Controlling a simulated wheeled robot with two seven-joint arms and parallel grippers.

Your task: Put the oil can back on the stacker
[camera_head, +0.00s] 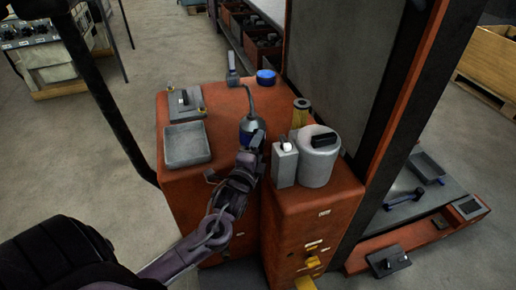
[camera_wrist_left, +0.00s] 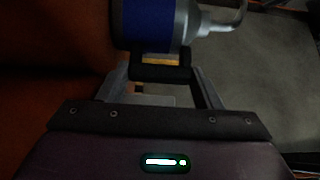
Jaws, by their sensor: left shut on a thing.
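The oil can (camera_head: 253,122) has a dark rounded body and a thin spout that rises to the upper left. It is upright over the orange top of the stacker (camera_head: 222,104). I cannot tell whether its base touches that top. My left gripper (camera_head: 252,143) reaches in from the front and is shut on the can. In the left wrist view the can shows a blue band and grey metal shoulder (camera_wrist_left: 155,25), lying across the gripper's fingers (camera_wrist_left: 160,66). The can's lower part is hidden behind the gripper in the head view. My right gripper is not in view.
A grey tray (camera_head: 187,146) and a small plate with a handle (camera_head: 185,102) lie left of the can. A blue round lid (camera_head: 266,77) lies behind it. A grey cylinder (camera_head: 319,161) and a pale box (camera_head: 284,164) stand close on the right. The mast (camera_head: 333,60) rises behind.

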